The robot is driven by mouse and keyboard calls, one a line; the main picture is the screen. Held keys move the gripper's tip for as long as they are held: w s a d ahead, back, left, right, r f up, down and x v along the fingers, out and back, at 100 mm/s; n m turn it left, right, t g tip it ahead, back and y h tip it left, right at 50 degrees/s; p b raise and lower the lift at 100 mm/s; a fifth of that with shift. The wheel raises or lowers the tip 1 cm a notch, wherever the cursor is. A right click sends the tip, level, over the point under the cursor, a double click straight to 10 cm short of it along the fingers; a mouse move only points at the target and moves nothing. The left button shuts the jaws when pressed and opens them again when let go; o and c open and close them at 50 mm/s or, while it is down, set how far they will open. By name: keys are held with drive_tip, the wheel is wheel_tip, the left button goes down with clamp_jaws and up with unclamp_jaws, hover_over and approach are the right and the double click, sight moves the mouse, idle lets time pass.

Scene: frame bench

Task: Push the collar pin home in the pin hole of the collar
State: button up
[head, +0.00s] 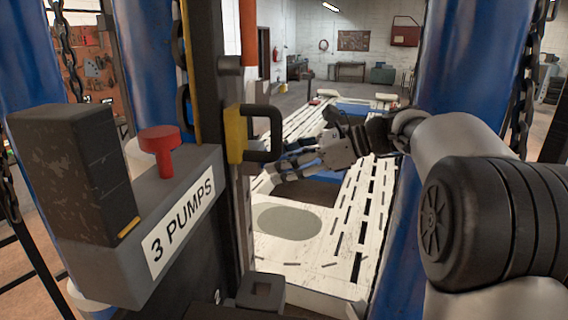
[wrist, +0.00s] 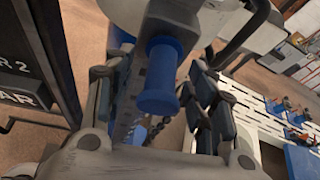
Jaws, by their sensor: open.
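The collar pin (wrist: 158,98) is blue and round with a wide flanged head, seen in the wrist view. Its head faces my camera, and its shaft runs up to a worn dark block, apparently the collar (wrist: 176,12). The pin hole is hidden behind the pin, so I cannot tell how deep the pin sits. My gripper (wrist: 153,78) is open, with one finger on each side of the pin and gaps visible. In the head view my gripper (head: 272,164) is beside the dark upright; the pin and collar cannot be made out there.
A dark upright (head: 208,150) with a yellow-and-black handle (head: 252,135) stands left of my gripper. A pump box with a red knob (head: 160,146) is nearer. Blue columns (head: 465,70) and hanging chains flank the view. The slotted white bench (head: 345,230) lies below and behind.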

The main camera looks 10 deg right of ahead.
drive_tip(key=shift+c, duration=0.3)
clamp_jaws()
idle(0.5)
